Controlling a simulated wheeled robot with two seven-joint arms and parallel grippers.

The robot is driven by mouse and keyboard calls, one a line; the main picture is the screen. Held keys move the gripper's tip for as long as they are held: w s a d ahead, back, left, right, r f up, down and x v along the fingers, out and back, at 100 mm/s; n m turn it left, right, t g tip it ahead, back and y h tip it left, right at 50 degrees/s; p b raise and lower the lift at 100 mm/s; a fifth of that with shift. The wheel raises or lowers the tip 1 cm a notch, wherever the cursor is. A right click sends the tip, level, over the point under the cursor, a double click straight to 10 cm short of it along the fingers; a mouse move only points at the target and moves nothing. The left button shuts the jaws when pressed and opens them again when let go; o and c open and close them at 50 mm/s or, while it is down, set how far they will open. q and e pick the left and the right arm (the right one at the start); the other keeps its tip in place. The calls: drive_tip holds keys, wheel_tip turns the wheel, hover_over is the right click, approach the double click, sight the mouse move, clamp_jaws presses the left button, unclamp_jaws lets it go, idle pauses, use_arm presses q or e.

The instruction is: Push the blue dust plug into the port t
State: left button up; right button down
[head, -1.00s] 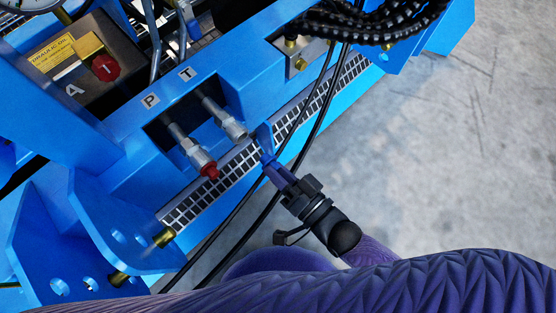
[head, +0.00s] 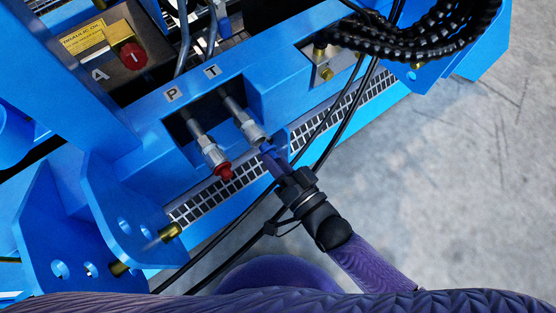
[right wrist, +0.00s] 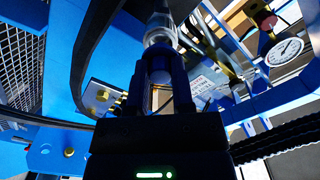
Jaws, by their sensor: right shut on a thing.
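Port T is a silver cylindrical fitting (head: 250,130) under the T label in the head view. It also shows at the top of the right wrist view (right wrist: 159,32). My right gripper (head: 273,160) is shut on the blue dust plug (head: 267,147), which is mostly hidden between the fingers. The plug is at the open end of port T, roughly in line with it. I cannot tell whether it touches or has entered the port. In the right wrist view, the fingers (right wrist: 160,68) point up at the fitting. My left gripper is not in view.
The port beside it, under the P label, carries a red cap (head: 224,172). Black hoses (head: 326,135) run close to the right gripper. A black coiled hose bundle (head: 425,38) sits at the upper right. A perforated strip (head: 205,203) lies below the ports. Grey floor is clear at right.

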drive_tip(key=shift+w+a, duration=0.15)
drive_tip(key=shift+w, duration=0.05)
drive_tip(key=shift+b+x, duration=0.35)
drive_tip(key=shift+x, duration=0.55)
drive_tip(key=shift+c, duration=2)
unclamp_jaws()
